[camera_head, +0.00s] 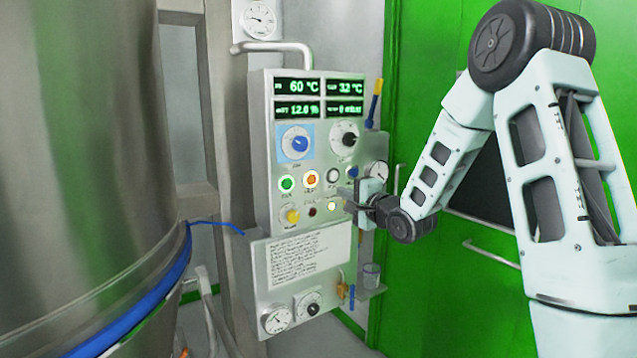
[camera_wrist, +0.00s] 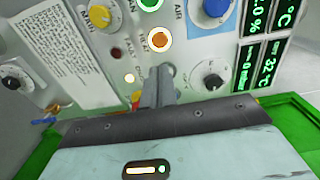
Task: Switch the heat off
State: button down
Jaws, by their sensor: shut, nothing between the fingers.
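The grey control panel (camera_head: 262,130) carries a row of round buttons. A lit orange button (camera_head: 311,179) sits between a lit green button (camera_head: 287,183) and a grey-white button (camera_head: 333,176).
Above the buttons are a blue knob (camera_head: 298,143), a black knob (camera_head: 347,138) and green displays (camera_head: 297,86). Below are a yellow knob (camera_head: 292,216), a dark red lamp (camera_head: 312,211) and a lit pale lamp (camera_head: 332,206). A large steel vessel (camera_head: 90,150) stands left.

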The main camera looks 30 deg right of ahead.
aim_at(312, 178)
jog(key=w+p, duration=0.1)
jog(key=w, duration=0.2)
jog(key=w+p, duration=0.1)
jog(key=w, duration=0.3)
jog(key=w+p, duration=0.1)
jog(key=w, duration=0.2)
jog(key=shift+w+a+r+p, duration=0.1)
jog(key=shift+w+a+p, duration=0.2)
jog(key=shift+w, duration=0.65)
jog(key=shift+w+f, duration=0.2)
jog(key=shift+w, duration=0.35)
jog(key=shift+r+b, duration=0.35)
jog(key=shift+r, duration=0.1)
